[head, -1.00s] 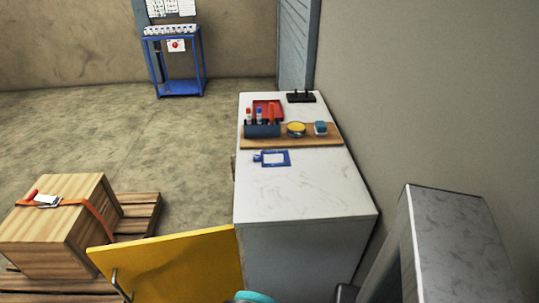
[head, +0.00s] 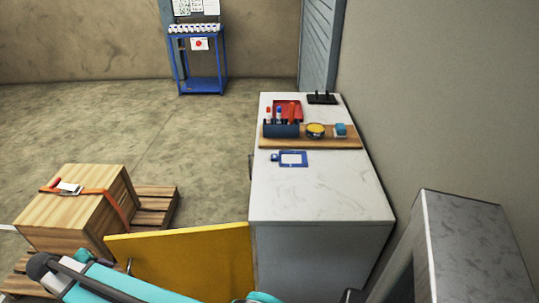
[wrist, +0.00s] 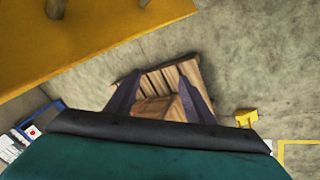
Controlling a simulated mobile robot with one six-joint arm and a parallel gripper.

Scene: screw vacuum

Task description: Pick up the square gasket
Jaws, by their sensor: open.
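The square gasket (head: 293,165) looks like a flat blue square frame with a small tab on its left side. It lies on the white top of the cabinet (head: 315,200), in front of the wooden board. My gripper (wrist: 159,72) shows in the wrist view with two dark fingers spread apart and nothing between them. It points down over the floor, with a wooden crate and pallet below it. The gasket is not in the wrist view. In the head view my teal arm is at the bottom left, well away from the gasket.
A red tray (head: 297,104) stands behind. A yellow panel (head: 185,255) stands left of the cabinet. The front cabinet top is clear.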

